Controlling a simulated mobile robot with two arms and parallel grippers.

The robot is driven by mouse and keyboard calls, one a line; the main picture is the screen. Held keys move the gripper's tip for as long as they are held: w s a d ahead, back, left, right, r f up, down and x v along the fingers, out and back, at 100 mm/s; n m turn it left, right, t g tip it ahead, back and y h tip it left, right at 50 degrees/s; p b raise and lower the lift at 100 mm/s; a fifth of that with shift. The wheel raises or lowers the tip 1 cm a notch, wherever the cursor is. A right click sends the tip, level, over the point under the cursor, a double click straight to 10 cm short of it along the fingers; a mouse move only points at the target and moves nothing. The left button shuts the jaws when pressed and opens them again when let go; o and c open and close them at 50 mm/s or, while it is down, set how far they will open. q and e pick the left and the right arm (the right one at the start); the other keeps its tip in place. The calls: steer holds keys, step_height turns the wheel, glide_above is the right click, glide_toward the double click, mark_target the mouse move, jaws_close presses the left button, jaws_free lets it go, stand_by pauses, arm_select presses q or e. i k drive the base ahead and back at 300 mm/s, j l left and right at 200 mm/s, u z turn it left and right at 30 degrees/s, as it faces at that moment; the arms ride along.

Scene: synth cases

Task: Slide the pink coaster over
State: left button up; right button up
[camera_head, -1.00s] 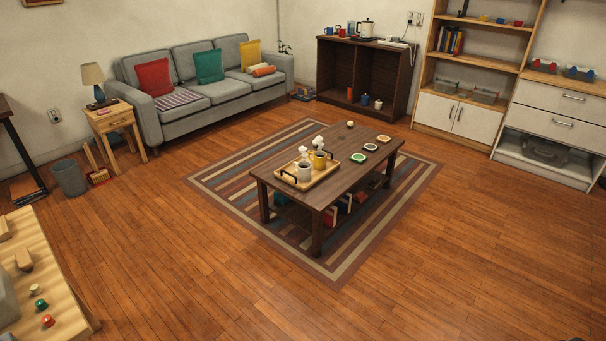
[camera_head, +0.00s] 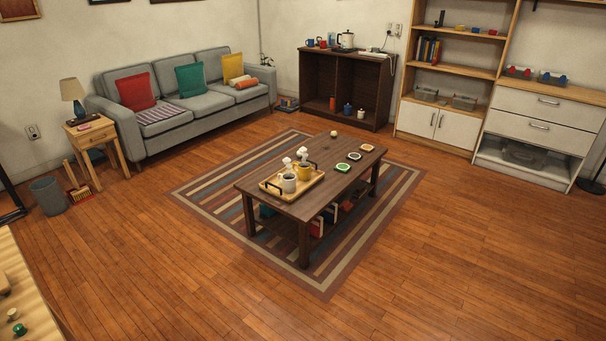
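A row of three small coasters lies on the right half of the dark wooden coffee table (camera_head: 318,178). The nearest coaster (camera_head: 342,167) looks green with a pale middle. The middle coaster (camera_head: 354,156) looks pale with a dark edge. The farthest coaster (camera_head: 367,147) looks dark-edged with a warm-toned middle. They are too small for me to tell surely which one is pink. They lie apart from each other, near the table's right end. Neither of my grippers shows in the head view.
A wooden tray (camera_head: 270,187) with a grey mug (camera_head: 289,184) and a yellow mug (camera_head: 304,173) stands on the table's left end. A striped rug (camera_head: 217,192) lies under the table. Open floor surrounds it.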

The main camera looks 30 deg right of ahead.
mark_target(86, 126)
steer(key=i+l+z, duration=0.15)
steer(key=i, duration=0.35)
steer(key=i+l+z, duration=0.1)
steer(key=i, duration=0.35)
steer(key=i+l+z, duration=0.15)
steer(key=i, duration=0.35)
steer(key=i+j+u, duration=0.15)
steer(key=i+u, duration=0.25)
steer(key=i, duration=0.2)
steer(key=i+u, duration=0.35)
steer(key=i, duration=0.3)
steer(key=i+l+u, duration=0.2)
steer(key=i+u, duration=0.2)
steer(key=i, duration=0.2)
steer(key=i+j, duration=0.1)
steer(key=i, duration=2.05)
steer(key=l+z, duration=0.05)
steer(key=l, duration=0.1)
